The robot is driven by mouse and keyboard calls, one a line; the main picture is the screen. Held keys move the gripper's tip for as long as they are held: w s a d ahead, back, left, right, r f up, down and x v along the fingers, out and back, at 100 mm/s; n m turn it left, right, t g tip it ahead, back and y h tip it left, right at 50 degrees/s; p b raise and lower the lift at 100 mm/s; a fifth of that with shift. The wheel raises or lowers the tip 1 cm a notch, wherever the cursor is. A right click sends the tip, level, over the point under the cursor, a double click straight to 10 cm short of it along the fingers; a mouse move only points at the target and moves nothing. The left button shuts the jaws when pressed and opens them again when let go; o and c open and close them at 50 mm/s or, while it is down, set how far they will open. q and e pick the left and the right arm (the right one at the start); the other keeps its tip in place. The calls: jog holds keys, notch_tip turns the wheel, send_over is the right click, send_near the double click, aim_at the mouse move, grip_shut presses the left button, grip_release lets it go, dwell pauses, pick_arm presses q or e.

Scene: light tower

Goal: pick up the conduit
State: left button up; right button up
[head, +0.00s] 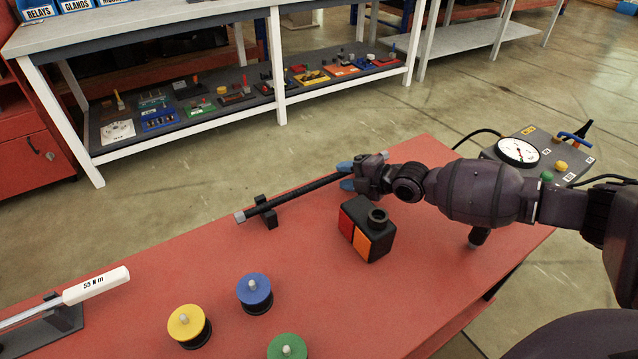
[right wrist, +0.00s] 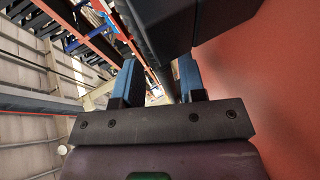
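The conduit is a thin black rod (head: 300,194) with a grey end at the left, lying low above the red table. Its left part rests on a small black support (head: 265,212). In the right wrist view, the blue fingers of the right gripper (right wrist: 158,80) stand apart. A dark bar, seemingly the conduit, runs between them, nearer the right finger, with a gap at the left finger. My left gripper is not in view.
A black box with red and orange faces (head: 368,229) stands just in front of the right gripper. Yellow (head: 186,322), blue (head: 254,288) and green (head: 287,346) round pieces stand nearer. A torque wrench (head: 95,286) is at left, a gauge panel (head: 518,152) at right.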

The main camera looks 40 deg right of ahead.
grip_shut()
